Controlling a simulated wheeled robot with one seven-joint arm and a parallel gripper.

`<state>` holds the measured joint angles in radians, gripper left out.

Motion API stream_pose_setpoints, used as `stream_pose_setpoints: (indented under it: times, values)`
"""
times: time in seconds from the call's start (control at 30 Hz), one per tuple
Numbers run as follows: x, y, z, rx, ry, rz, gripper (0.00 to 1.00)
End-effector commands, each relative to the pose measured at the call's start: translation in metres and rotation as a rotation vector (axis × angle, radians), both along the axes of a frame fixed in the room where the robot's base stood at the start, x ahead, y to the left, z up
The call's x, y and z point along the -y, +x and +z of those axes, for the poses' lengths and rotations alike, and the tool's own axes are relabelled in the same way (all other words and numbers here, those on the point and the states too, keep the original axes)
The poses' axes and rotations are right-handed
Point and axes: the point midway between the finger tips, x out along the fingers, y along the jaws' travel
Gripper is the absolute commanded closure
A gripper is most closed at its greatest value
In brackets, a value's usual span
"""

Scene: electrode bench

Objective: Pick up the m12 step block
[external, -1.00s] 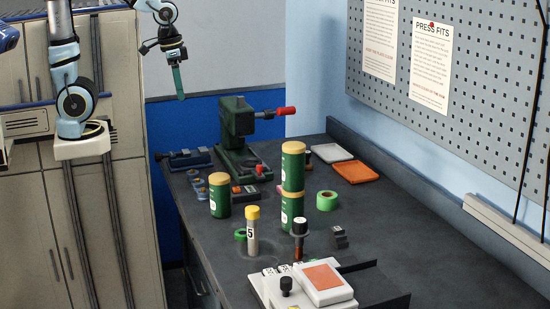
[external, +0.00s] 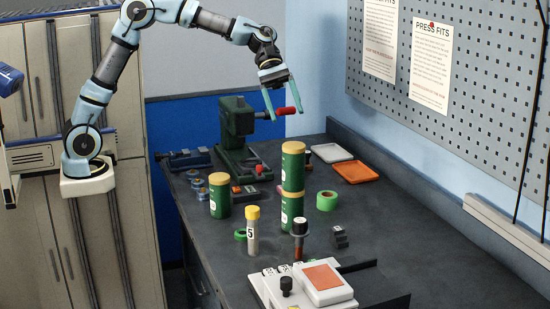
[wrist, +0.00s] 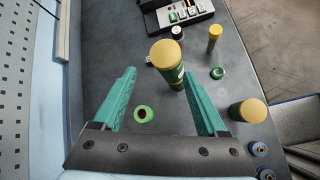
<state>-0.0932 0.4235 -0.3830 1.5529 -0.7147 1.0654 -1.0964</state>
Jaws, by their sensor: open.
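A small dark stepped block (external: 339,237), which I take as the m12 step block, sits on the bench right of a black-capped plunger. In the wrist view a small grey piece (wrist: 150,62), mostly hidden beside the stacked canisters, seems to be the same block. My gripper (external: 284,115) is open with nothing between its two teal fingers. It is high above the far part of the bench, well apart from the block. In the wrist view the open fingers (wrist: 158,74) point down over the bench.
Stacked green canisters (external: 292,165) stand tall between gripper and block. A green ring (external: 327,201) lies behind the block. A single canister (external: 220,195), a yellow-capped tube (external: 252,232) and a green press (external: 236,135) stand left. A white device (external: 325,285) is in front. The pegboard wall (external: 470,90) bounds the right.

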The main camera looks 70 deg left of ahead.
Motion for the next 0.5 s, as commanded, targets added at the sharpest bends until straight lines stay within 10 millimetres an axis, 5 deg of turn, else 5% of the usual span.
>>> stream_pose_setpoints:
  times: [0.5]
  values:
    - [0.029, 0.072, 0.021, -0.354, -0.385, 0.225, 0.25]
